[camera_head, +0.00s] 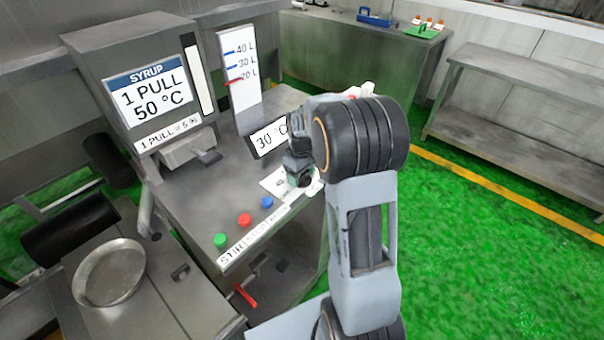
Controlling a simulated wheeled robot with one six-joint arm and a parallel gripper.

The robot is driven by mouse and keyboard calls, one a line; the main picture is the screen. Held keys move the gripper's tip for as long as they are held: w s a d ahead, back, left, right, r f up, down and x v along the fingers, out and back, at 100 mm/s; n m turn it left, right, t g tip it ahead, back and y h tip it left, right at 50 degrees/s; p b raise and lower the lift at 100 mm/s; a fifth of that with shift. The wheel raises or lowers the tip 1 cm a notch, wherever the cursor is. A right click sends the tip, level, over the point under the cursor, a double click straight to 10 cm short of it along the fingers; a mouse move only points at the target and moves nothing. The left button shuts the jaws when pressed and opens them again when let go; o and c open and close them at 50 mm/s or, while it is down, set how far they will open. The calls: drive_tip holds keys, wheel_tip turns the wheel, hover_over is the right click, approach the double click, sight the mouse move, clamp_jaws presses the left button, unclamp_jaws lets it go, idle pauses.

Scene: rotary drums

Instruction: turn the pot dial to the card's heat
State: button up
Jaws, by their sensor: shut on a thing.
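The syrup card (152,96) on the grey machine at the upper left reads 1 PULL and 50 °C. A small display (270,138) on the counter reads 30 °C, its right edge partly covered by my arm. My gripper (299,181) points down at the counter's right end, just in front of this display, over a white label (272,184). It is shut on the pot dial, which is mostly hidden by the gripper, so its pointer cannot be read.
Green (220,240), red (244,220) and blue (267,202) buttons line the counter's front edge above a STIR label. A level gauge (240,68) stands behind the display. A round pan (109,272) lies at the lower left. Green floor is open on the right.

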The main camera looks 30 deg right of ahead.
drive_tip(key=shift+m, duration=0.4)
drive_tip(key=m, duration=0.4)
drive_tip(key=shift+w, duration=0.1)
drive_tip(key=m, duration=0.8)
drive_tip(key=shift+w+m, duration=0.1)
drive_tip(key=shift+m, duration=0.3)
drive_tip(key=shift+d+m, duration=0.1)
drive_tip(key=shift+m, duration=1.8)
drive_tip(key=shift+r+m, duration=0.1)
drive_tip(key=shift+m, duration=0.2)
drive_tip(key=o, duration=0.9)
drive_tip(key=shift+o, duration=0.2)
